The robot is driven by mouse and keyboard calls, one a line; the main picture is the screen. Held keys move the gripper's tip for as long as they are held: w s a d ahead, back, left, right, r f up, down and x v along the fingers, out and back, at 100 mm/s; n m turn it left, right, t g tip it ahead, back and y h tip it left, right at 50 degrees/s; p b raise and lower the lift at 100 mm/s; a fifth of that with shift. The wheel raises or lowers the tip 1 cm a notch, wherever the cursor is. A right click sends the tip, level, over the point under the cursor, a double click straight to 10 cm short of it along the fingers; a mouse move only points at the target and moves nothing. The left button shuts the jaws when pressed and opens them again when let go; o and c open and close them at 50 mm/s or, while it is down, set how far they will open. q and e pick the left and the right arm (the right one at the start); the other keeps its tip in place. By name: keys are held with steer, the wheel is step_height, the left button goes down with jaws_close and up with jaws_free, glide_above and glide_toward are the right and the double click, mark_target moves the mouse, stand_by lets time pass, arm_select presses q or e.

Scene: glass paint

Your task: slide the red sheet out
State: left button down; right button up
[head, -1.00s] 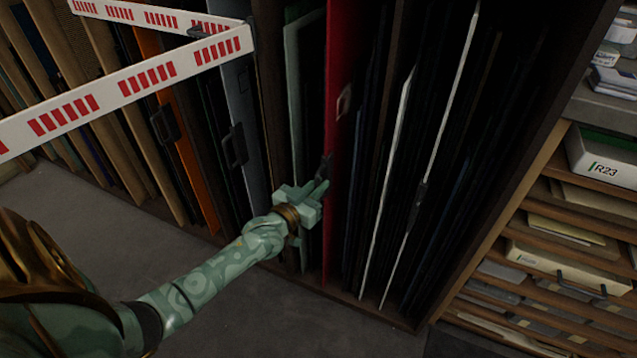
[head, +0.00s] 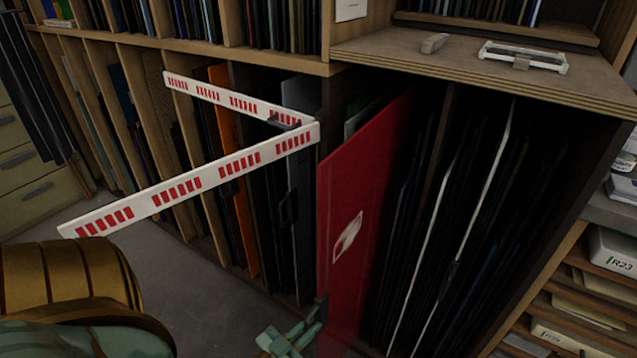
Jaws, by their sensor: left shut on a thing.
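The red sheet (head: 352,225) stands upright in the rack, its front part sticking out beyond the sheets around it. It has a pale label on its face, and its back part is hidden in the rack. My left gripper (head: 316,322), pale green, is at the low front edge of the sheet, shut on a small dark handle there. The bottom of the sheet runs out of the picture. My right gripper is not in view.
A white barrier arm with red marks (head: 215,172) reaches out from the rack just left of the red sheet. Dark and white-edged sheets (head: 480,215) stand to its right. A wooden counter (head: 440,70) lies above.

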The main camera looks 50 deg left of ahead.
arm_select(q)
steer(key=shift+s+d+f, duration=0.1)
steer(key=shift+s+d, duration=0.15)
steer(key=shift+s, duration=0.65)
steer(key=c, duration=1.6)
jaws_free()
steer(key=s, duration=0.5)
steer(key=s+p, duration=0.1)
steer(key=s, duration=1)
steer(key=shift+s+d+p, duration=0.1)
steer(key=shift+d+p, duration=0.2)
